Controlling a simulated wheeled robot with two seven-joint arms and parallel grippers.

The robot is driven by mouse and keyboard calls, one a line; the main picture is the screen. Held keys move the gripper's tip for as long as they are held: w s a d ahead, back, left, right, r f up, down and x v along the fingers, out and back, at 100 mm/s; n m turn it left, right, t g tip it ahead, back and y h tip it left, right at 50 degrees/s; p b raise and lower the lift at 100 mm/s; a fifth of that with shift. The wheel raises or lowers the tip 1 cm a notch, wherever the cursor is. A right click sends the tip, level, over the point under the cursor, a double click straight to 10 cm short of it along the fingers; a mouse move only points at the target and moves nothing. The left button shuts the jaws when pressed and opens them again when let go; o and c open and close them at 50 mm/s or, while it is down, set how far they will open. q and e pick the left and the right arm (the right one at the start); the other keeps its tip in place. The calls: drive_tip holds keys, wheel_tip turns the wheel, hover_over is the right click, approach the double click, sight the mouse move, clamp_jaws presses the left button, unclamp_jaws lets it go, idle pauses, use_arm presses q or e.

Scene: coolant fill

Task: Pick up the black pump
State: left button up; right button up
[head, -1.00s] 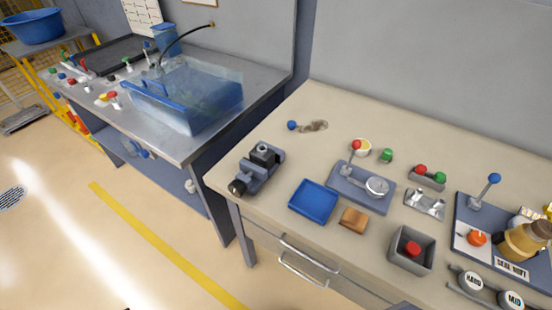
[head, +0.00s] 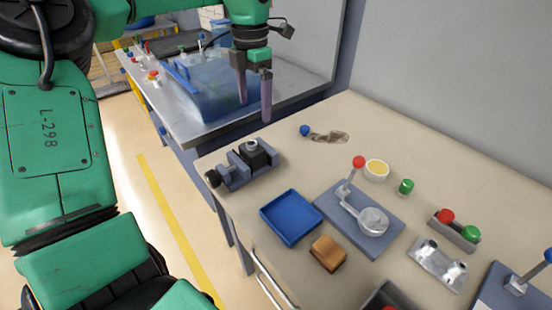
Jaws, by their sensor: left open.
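The black pump (head: 257,153) appears to be the small black block with a round, light-coloured top. My right gripper does not show.
A blue tray (head: 291,218), a wooden block (head: 328,254) and a lever plate with a round dial (head: 360,222) lie right of the vise. A blue-knobbed item (head: 305,131) lies behind it. A clear blue tank (head: 205,90) stands on the metal bench beyond.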

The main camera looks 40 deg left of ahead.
use_arm(q)
drive_tip(key=p, duration=0.1)
hover_over(252, 146)
drive_tip(key=f, duration=0.4)
drive_tip(key=a+f, duration=0.1)
drive_tip(key=f, duration=0.1)
drive_tip(key=shift+w+f, duration=0.1)
drive_tip(key=shift+f, duration=0.3)
drive_tip(key=f, duration=0.2)
drive_tip(key=f+p, duration=0.1)
drive_tip(key=f, duration=0.1)
drive_tip(key=d+f+p, duration=0.1)
drive_tip(key=f, duration=0.1)
drive_tip(key=shift+s+f, duration=0.15)
drive_tip(key=shift+s, duration=0.05)
drive_tip(key=shift+w+a+f, duration=0.1)
drive_tip(key=shift+a+f, duration=0.05)
drive_tip(key=shift+f, duration=0.25)
drive_tip(key=c, duration=0.6)
drive_tip(key=shift+r, duration=0.1)
drive_tip(key=c, duration=0.9)
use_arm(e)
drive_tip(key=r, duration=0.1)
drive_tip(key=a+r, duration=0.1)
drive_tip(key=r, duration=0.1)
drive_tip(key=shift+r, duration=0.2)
